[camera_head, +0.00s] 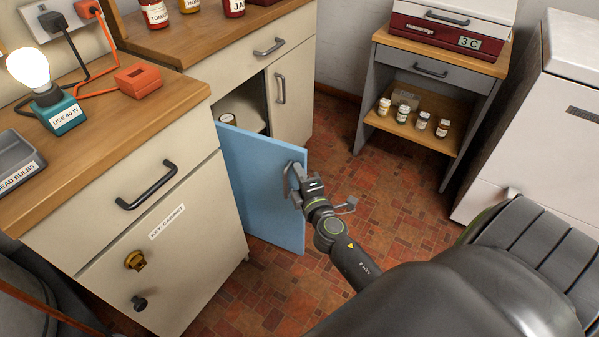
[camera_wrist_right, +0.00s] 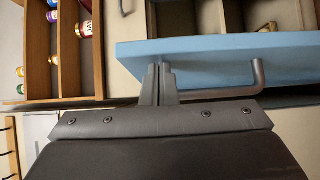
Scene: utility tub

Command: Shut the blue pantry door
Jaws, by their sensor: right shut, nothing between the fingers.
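The blue pantry door (camera_head: 262,190) stands swung open from the cream cabinet in the head view. Its grey handle (camera_head: 289,178) is on the outer face near the free edge. My right gripper (camera_head: 299,178) is shut and empty, close by the handle. In the right wrist view the shut fingertips (camera_wrist_right: 158,68) lie against or just in front of the blue door (camera_wrist_right: 205,57), beside its handle (camera_wrist_right: 258,78). I cannot tell whether they touch it. The cabinet opening (camera_head: 250,108) shows a shelf with a jar inside. My left gripper does not show.
The key cabinet (camera_head: 195,225) stands left of the door. A side table with small jars on its lower shelf (camera_head: 413,125) and a white appliance (camera_head: 520,110) stand at the right. Tiled floor (camera_head: 385,190) lies free between the cabinet and the side table.

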